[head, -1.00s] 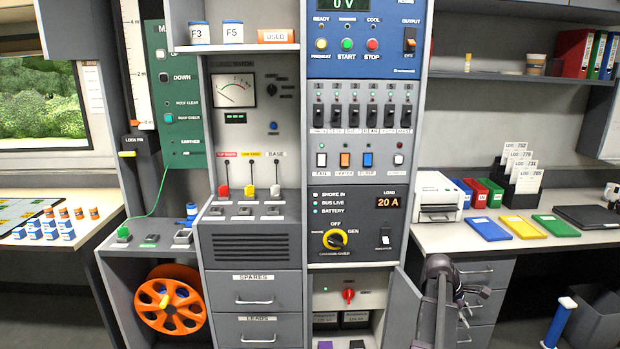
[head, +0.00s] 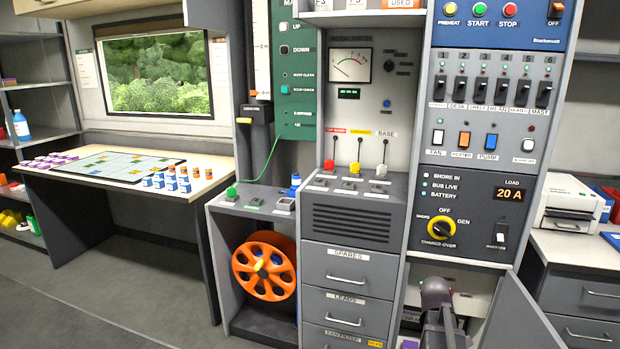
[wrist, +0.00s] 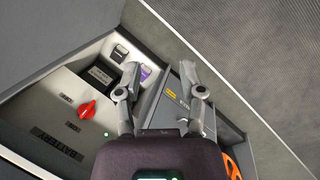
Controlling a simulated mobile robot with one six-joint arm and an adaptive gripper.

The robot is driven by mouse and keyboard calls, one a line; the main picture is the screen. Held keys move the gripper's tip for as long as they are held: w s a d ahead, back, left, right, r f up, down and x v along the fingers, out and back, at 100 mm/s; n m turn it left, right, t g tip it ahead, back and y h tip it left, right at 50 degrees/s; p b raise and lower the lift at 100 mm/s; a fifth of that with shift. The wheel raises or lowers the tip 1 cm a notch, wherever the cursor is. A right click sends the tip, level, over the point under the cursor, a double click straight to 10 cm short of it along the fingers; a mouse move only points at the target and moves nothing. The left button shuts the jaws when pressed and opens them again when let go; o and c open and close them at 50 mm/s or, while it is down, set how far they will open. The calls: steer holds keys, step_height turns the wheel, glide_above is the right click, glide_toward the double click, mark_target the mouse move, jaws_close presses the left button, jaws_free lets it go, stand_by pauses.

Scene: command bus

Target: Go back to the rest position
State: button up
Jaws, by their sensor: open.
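My gripper (wrist: 158,92) is open and empty in the wrist view, its two fingers spread. It hangs before the open lower cupboard of the console, where a red rotary knob (wrist: 87,109) and a dark battery block (wrist: 98,76) show. In the head view my arm (head: 437,310) stands in front of that cupboard at the bottom; the fingertips are hidden there. I cannot tell the exact gap between the fingers and the cupboard.
The cupboard's grey door (head: 522,318) stands open to the right of my arm. The drawers (head: 345,277) and an orange cable reel (head: 265,266) are to the left. A desk with a map (head: 118,163) stands further left. The floor (head: 110,295) at left is clear.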

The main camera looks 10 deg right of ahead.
steer(key=a+f+m+y+b, duration=0.1)
steer(key=a+f+b, duration=0.25)
steer(key=a, duration=0.75)
steer(key=a+f+t+y+b, duration=0.1)
steer(key=a+f+b, duration=0.25)
steer(key=a, duration=0.65)
steer(key=a+f+m+y+b, duration=0.1)
steer(key=a+f+b, duration=0.25)
steer(key=a, duration=0.75)
step_height(320, 180, up, 38)
steer(key=p, duration=3.9)
steer(key=shift+s+f, duration=0.25)
steer(key=shift+d, duration=0.1)
